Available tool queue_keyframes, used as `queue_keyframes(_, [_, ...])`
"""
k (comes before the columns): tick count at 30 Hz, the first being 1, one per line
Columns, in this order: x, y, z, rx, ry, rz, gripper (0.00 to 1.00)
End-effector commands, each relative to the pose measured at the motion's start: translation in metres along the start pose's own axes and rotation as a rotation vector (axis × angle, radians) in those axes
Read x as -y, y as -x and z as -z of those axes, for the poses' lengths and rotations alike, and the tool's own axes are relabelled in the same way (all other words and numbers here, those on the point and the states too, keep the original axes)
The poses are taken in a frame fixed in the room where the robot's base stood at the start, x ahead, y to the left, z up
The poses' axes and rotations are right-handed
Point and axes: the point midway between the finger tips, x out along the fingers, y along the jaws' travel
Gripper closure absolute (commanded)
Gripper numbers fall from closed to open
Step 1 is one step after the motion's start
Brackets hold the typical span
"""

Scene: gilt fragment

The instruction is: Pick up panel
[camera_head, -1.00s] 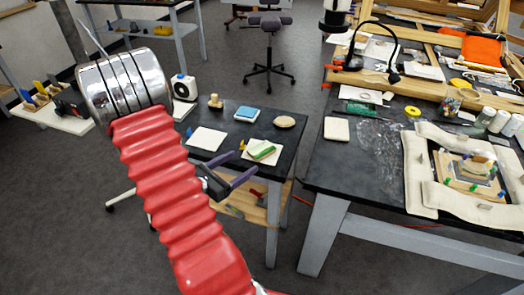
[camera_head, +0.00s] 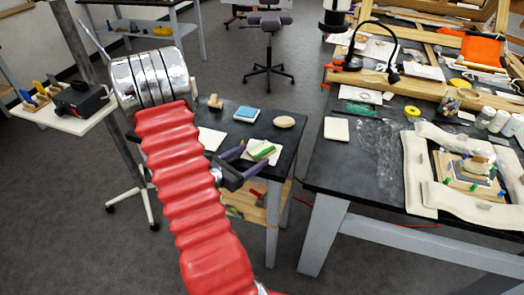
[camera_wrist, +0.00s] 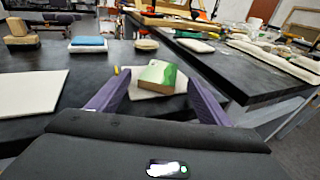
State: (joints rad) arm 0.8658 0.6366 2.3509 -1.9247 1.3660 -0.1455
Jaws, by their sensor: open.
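The panel (camera_head: 262,151) is a small block with a green and cream painted top and a brown wooden edge. It lies on a white pad (camera_head: 275,158) at the front right of the small dark table. In the wrist view the panel (camera_wrist: 158,74) is tilted on its pad (camera_wrist: 145,93), between the purple fingers as seen from behind. My gripper (camera_head: 256,153) is open and empty, with its fingertips pointing at the panel. From these views I cannot tell whether the fingertips reach beside it.
The small table also holds a blue-topped block (camera_head: 246,114), a round wooden disc (camera_head: 284,122), a wooden piece (camera_head: 215,102) and a white sheet (camera_head: 211,139). A larger black workbench (camera_head: 345,165) stands to the right, across a gap.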

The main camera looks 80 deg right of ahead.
Motion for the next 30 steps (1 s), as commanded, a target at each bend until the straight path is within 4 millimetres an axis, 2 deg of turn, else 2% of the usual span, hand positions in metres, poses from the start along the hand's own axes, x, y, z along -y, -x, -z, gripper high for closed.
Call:
queue_keyframes(4, [0.001, -0.019, 0.0, 0.0, -0.001, 0.003, 0.28])
queue_keyframes(9, [0.0, -0.029, 0.001, -0.001, 0.001, 0.001, 0.28])
queue_keyframes(25, [0.0, -0.029, 0.001, -0.001, 0.001, 0.0, 0.28])
queue_keyframes(30, [0.0, -0.029, 0.001, -0.001, 0.001, -0.001, 0.39])
